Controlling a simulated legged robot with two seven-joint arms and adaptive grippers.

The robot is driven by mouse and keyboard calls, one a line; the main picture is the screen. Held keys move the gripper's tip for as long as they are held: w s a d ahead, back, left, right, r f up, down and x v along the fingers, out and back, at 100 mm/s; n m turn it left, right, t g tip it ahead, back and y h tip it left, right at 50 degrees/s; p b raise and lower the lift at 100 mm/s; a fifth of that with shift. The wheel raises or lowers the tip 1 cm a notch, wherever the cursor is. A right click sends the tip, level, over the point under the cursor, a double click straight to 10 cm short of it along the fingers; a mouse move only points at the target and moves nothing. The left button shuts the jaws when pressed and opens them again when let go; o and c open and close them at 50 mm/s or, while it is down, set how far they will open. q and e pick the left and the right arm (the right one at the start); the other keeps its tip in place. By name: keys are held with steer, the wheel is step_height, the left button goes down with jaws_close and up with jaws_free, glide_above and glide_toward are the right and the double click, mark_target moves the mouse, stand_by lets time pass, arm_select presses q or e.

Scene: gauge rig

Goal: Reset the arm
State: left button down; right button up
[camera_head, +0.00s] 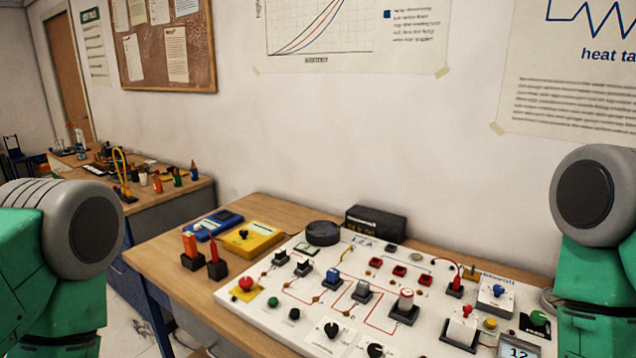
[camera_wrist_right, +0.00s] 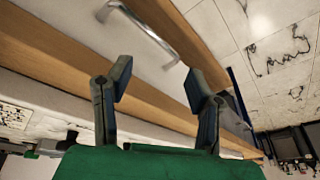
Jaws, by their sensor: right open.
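In the head view, green and grey links of both my arms show at the left and right edges. Neither gripper shows there. In the right wrist view, my right gripper (camera_wrist_right: 160,95) is open, with its two dark fingers apart and nothing between them. Behind the fingers are a wooden edge and a white panel with a metal handle (camera_wrist_right: 145,28). The white gauge board (camera_head: 340,300) lies on the wooden table in the head view, clear of both arms' visible links as far as I can tell.
The board carries knobs, switches and a red button (camera_head: 246,284). A yellow meter (camera_head: 250,238), a blue meter (camera_head: 213,224) and a black box (camera_head: 376,223) stand behind it. Red and orange probes sit in black holders at the table's left. A second bench (camera_head: 150,195) stands farther left.

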steer(key=s+d+f+g, duration=0.3)
steer(key=s+f+g, duration=0.15)
steer(key=s, duration=0.55)
step_height(320, 180, down, 12)
steer(key=w+a+t+b, duration=0.1)
steer(key=w+b, duration=0.1)
steer(key=b, duration=1.1)
steer(key=shift+w+r+h, duration=0.2)
steer(key=shift+w+h, duration=0.1)
steer(key=shift+h, duration=0.1)
steer(key=shift+t, duration=0.25)
steer(key=shift+c, duration=1.2)
steer(key=shift+s+d, duration=0.1)
steer(key=shift+s, duration=0.05)
steer(key=shift+c, duration=0.4)
